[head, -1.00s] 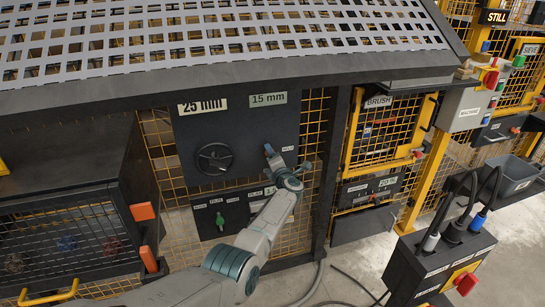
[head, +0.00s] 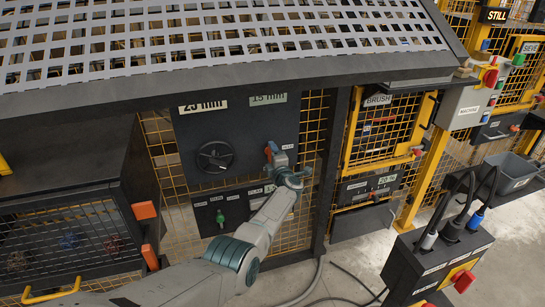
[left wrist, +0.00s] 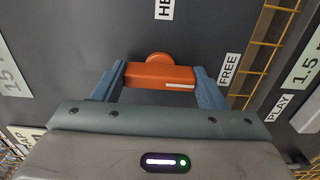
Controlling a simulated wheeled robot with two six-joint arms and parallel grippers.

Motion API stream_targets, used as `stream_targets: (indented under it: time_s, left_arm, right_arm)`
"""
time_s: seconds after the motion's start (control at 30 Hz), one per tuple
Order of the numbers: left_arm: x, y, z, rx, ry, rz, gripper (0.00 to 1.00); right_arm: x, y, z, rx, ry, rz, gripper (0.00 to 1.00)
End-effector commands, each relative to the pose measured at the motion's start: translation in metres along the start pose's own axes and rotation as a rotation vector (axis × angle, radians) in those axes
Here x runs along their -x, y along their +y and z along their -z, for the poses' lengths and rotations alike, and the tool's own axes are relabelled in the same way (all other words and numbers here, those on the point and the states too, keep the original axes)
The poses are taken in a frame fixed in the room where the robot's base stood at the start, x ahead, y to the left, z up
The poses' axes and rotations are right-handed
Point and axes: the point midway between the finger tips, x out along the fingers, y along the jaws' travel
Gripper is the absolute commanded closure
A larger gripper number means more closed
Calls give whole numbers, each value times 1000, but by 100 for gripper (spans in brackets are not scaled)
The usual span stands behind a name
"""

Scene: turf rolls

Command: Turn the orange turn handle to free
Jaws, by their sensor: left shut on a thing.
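The orange turn handle (left wrist: 160,75) is a short bar with a white strip on it, on a round orange hub against a dark panel. In the left wrist view it lies crosswise between the blue fingers of my left gripper (left wrist: 158,82), which is shut on it. A FREE label (left wrist: 228,69) is on the panel to the right of the handle, and a partly cut-off label starting "HE" (left wrist: 164,9) is above it. In the head view the handle (head: 271,150) shows just beyond my left gripper (head: 279,163). My right gripper is not in view.
A black round knob (head: 215,157) is on the panel left of the handle, with a small green handle (head: 220,217) below. A perforated guard (head: 220,35) overhangs the panel. A black box with plugged cables (head: 440,265) stands at lower right, near open floor.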

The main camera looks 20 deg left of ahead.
Motion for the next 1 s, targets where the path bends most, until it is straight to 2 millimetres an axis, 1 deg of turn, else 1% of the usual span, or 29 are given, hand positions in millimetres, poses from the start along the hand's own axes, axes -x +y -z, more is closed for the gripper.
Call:
stream_targets:
  time_s: [0.13, 0.17, 0.2, 0.27, 0.53, 0.67, 0.77, 0.87, 1.0]
  left_arm:
    - [1, -2, 0, -4, -1, 3, 57]
    - [1, -2, 0, -4, -1, 3, 33]
    - [1, -2, 0, -4, -1, 3, 25]
    - [1, -2, 0, -3, -1, 2, 13]
    - [1, -1, 0, -1, -1, 1, 13]
    - [5, 0, 0, 0, -1, 1, 13]
    - [15, 1, -1, 0, -2, 1, 13]
    - [29, 2, 0, 1, -1, 2, 13]
    - [54, 0, 0, 2, -2, 3, 13]
  right_arm:
    - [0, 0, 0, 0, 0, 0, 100]
    - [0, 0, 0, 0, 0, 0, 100]
    - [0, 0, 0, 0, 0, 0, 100]
    - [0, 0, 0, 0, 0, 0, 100]
    - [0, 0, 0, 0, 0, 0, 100]
    - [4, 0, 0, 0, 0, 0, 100]
    - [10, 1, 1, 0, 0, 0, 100]
    - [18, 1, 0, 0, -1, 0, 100]
    - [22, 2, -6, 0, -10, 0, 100]
